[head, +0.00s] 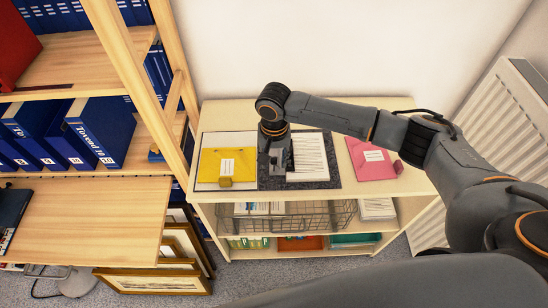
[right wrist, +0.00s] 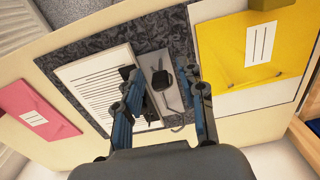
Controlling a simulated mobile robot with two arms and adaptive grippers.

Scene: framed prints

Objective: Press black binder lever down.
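The black binder lies open on the cabinet top, with a dark marbled cover (head: 335,179) and a stack of white printed sheets (head: 311,158). The right wrist view also shows the cover (right wrist: 95,37) and the sheets (right wrist: 97,84). Beside the sheets is the metal binder mechanism, with a lever (right wrist: 161,81) that has a dark end. My right gripper (head: 275,166) points down over the binder. In the right wrist view its fingers (right wrist: 157,74) are spread on either side of the lever, with nothing between them gripped. Whether they touch the binder cannot be told. My left gripper is not in view.
A yellow folder (head: 222,162) lies left of the binder and a pink folder (head: 367,158) right of it. Below are a wire basket (head: 320,218) and shelves. A wooden rack with blue binders (head: 104,130) stands left. A radiator (head: 490,130) is on the right.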

